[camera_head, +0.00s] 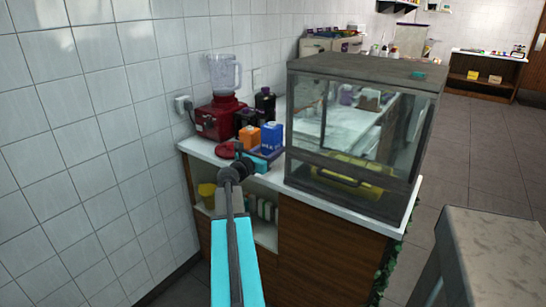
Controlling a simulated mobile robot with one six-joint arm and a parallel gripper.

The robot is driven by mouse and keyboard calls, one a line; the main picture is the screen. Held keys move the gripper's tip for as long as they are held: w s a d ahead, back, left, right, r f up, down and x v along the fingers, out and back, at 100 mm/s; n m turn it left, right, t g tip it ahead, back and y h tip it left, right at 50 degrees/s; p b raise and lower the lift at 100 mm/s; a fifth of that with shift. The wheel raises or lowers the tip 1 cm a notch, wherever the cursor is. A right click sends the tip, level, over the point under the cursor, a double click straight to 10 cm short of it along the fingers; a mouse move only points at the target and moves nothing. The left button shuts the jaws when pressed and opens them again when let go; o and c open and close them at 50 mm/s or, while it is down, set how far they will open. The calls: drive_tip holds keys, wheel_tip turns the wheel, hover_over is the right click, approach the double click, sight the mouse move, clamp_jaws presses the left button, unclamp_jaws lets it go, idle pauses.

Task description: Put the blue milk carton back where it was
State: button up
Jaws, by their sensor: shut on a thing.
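The blue milk carton (271,136) stands upright at the counter's left part, right of an orange carton (249,137). My gripper (265,152) reaches over the counter's front edge and is shut on the blue carton's lower part. The jaws are small here and partly hidden by my wrist. I cannot tell whether the carton's base touches the counter.
Dark bottles (264,104) and a red blender (219,110) stand behind the cartons. A red item (227,150) lies left of my gripper. A glass display case (350,135) stands close on the right. The white counter (199,151) has little free room.

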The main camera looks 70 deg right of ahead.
drive_tip(key=shift+d, duration=0.1)
drive_tip(key=shift+d, duration=0.65)
drive_tip(key=shift+a+f, duration=0.1)
drive_tip(key=shift+f, duration=1.7)
drive_tip(key=shift+f, duration=0.1)
drive_tip(key=o, duration=1.3)
drive_tip(key=shift+a, duration=0.15)
drive_tip(key=shift+b+v, duration=0.4)
drive_tip(key=shift+v, duration=5.45)
